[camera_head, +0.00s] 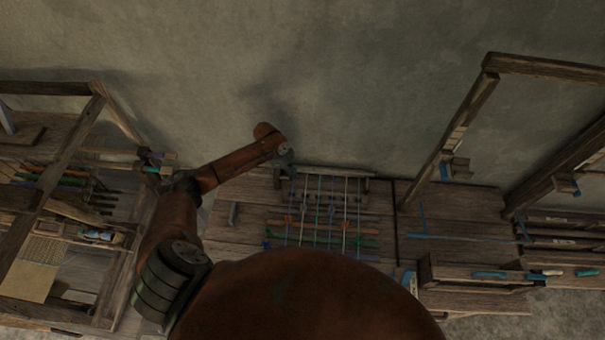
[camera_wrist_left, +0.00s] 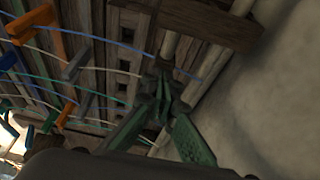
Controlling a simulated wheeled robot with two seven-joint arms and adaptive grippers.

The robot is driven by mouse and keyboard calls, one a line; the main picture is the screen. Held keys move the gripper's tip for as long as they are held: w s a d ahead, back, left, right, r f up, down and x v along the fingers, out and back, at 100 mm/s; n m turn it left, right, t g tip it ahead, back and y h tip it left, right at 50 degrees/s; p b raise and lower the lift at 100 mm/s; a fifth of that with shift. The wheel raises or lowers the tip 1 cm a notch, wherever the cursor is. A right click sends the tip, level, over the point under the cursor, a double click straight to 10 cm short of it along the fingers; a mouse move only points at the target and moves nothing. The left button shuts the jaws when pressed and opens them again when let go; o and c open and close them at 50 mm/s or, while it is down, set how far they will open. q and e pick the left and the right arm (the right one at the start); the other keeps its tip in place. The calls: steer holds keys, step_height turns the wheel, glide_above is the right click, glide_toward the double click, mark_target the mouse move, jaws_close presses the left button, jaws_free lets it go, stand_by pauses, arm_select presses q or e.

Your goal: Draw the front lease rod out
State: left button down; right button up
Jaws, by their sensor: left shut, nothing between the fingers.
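A small warp of white, blue and green threads (camera_head: 345,205) is stretched over the wooden bench, with several coloured rods lying across it. An orange rod (camera_head: 364,230), a green rod (camera_head: 362,243) and a blue rod (camera_head: 368,258) show in the head view; I cannot tell for sure which is the front lease rod. My left gripper (camera_head: 286,175) is at the far left corner of the warp, by a pale crossbar (camera_head: 335,173). In the left wrist view its green fingers (camera_wrist_left: 165,92) are shut and empty, close to the threads and a pale bar. My right gripper is out of view.
A wooden loom frame (camera_head: 75,150) stands at the left and another upright frame (camera_head: 462,115) at the right. A wooden tray (camera_head: 475,272) with blue-handled tools lies at the front right. My own body hides the near middle. The grey wall (camera_head: 350,80) is behind.

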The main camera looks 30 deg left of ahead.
arm_select(q)
steer(key=shift+s+a, duration=0.1)
steer(key=shift+a, duration=0.25)
step_height(320, 180, up, 10)
steer(key=d, duration=0.1)
steer(key=shift+d+f, duration=0.15)
steer(key=shift+f, duration=0.1)
stand_by(0.4)
steer(key=shift+w, duration=0.2)
